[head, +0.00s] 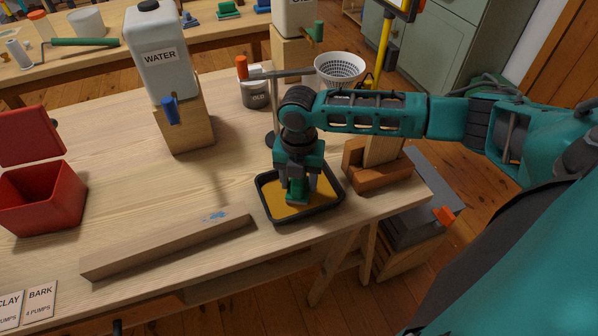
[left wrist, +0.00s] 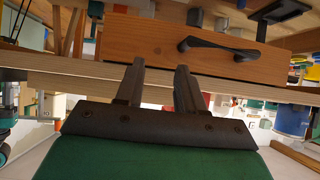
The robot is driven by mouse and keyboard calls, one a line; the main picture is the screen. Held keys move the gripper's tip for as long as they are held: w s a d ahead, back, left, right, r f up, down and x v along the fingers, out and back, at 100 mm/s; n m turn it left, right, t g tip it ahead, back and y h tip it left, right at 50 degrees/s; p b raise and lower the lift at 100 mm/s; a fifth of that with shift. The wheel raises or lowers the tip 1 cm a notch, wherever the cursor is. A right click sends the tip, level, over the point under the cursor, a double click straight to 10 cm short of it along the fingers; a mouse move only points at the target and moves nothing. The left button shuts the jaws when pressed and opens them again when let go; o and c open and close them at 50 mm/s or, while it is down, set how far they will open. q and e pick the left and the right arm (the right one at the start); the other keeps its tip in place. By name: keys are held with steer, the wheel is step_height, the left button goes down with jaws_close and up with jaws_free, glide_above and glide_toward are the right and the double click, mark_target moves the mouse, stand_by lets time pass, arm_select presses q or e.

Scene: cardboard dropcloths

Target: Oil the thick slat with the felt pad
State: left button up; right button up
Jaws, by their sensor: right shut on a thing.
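The thick slat (head: 170,248) is a long grey-brown bar lying on the workbench near its front edge. A shallow black tray (head: 268,212) with amber oil (head: 277,205) sits to its right. My right gripper (head: 297,182) points down into the tray and is shut on the felt pad, whose green holder (head: 297,197) shows between the fingers. The pad's underside is hidden, so I cannot tell how far it dips in the oil. My left gripper (left wrist: 158,75) shows only in the left wrist view. Its fingers are apart and empty, facing a wooden drawer front (left wrist: 190,45).
A white WATER jug (head: 160,55) on a wooden stand, a red open box (head: 45,198) and a small OLD can (head: 256,93) stand on the bench (head: 110,150). A wooden block holder (head: 375,170) is right of the tray.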

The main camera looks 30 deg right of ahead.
steer(key=shift+f, duration=0.3)
steer(key=shift+f, duration=0.25)
stand_by(0.5)
stand_by(0.8)
step_height(320, 180, up, 4)
steer(key=p, duration=0.4)
steer(key=shift+f, duration=0.25)
steer(key=shift+r+b, duration=0.3)
steer(key=shift+r, duration=0.4)
steer(key=shift+r, duration=0.1)
stand_by(2.3)
